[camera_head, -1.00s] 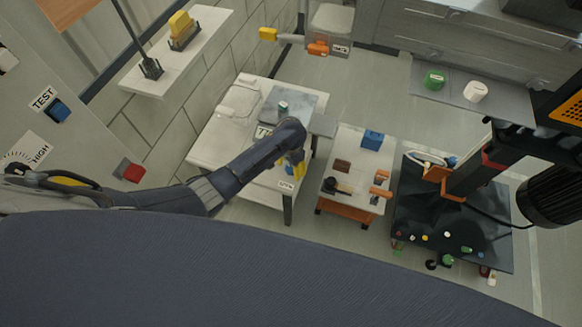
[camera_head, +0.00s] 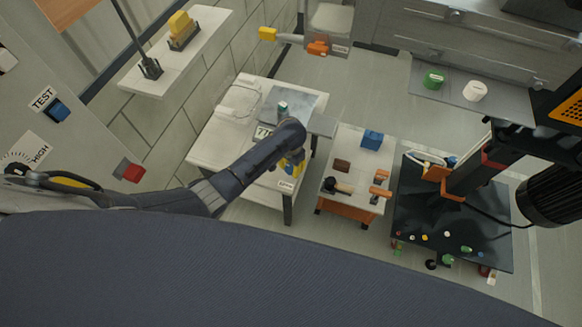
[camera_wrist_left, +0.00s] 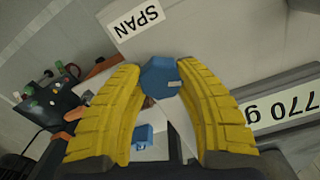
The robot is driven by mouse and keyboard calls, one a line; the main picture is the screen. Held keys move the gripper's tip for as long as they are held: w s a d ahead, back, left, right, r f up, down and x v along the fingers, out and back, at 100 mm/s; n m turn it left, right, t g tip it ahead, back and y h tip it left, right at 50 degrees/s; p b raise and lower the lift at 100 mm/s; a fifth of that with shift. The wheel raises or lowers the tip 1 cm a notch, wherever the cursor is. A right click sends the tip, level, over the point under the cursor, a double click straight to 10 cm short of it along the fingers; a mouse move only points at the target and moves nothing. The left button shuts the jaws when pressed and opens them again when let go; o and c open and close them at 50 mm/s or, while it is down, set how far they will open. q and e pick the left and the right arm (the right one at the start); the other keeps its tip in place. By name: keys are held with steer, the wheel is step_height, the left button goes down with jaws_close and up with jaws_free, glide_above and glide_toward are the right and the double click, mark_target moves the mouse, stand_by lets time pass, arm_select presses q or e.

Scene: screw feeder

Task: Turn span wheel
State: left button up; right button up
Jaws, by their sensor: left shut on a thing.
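The span wheel (camera_wrist_left: 160,78) is a small blue faceted knob, seen in the left wrist view just below the white SPAN label (camera_wrist_left: 138,18). My left gripper (camera_wrist_left: 160,72) has its two yellow ribbed fingers on either side of the wheel, shut on it. In the head view my left gripper (camera_head: 292,164) is over the front right part of the white scale table, and my arm hides most of the wheel. A display (camera_wrist_left: 285,108) beside the wheel reads 770 g.
A small container stands on the grey scale plate (camera_head: 302,100). To the right is a small cart (camera_head: 345,150) with a blue block and tools. Farther right, a dark bench (camera_head: 420,215) holds several coloured pieces. Floor shows between table and cart.

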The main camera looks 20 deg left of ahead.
mark_target(290, 167)
arm_select(q)
steer(key=shift+w+a+n, duration=0.1)
steer(key=shift+a+n, duration=0.2)
steer(key=shift+n, duration=0.4)
steer(key=o, duration=1.3)
steer(key=shift+d, duration=0.1)
steer(key=shift+d+r, duration=0.1)
steer(key=shift+r, duration=0.35)
step_height(290, 167, up, 11)
steer(key=shift+r, duration=0.1)
